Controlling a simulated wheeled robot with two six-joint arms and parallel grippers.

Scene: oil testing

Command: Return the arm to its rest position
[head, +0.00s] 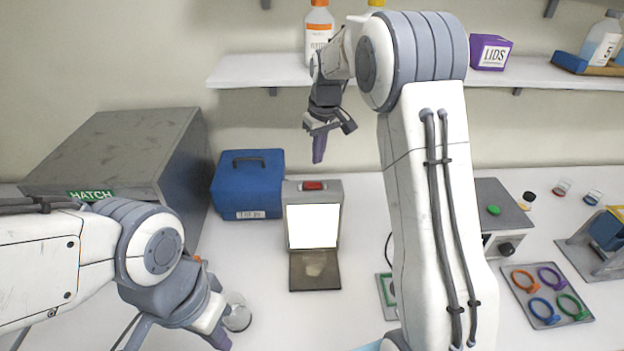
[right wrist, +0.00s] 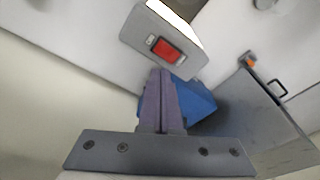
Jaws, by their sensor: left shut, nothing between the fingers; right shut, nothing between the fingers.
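My right arm rises through the middle of the head view, and its gripper (head: 318,150) hangs high above the bench near the shelf. In the right wrist view its two purple fingers (right wrist: 161,100) lie together with nothing between them. The grey device with a red switch (right wrist: 165,48) is beyond the fingertips in that view. My left gripper (head: 222,340) is low at the lower left of the head view, beside a round clear glass item (head: 237,313). Its fingers are shut, and their tips are partly cut off by the frame edge.
A blue box (head: 248,185) and the lit grey device (head: 313,187) stand below my right gripper. A grey hatch cabinet (head: 115,150) is at left. The wall shelf (head: 260,70) holds bottles and a purple lids box (head: 490,52). A tray of coloured rings (head: 547,296) lies at right.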

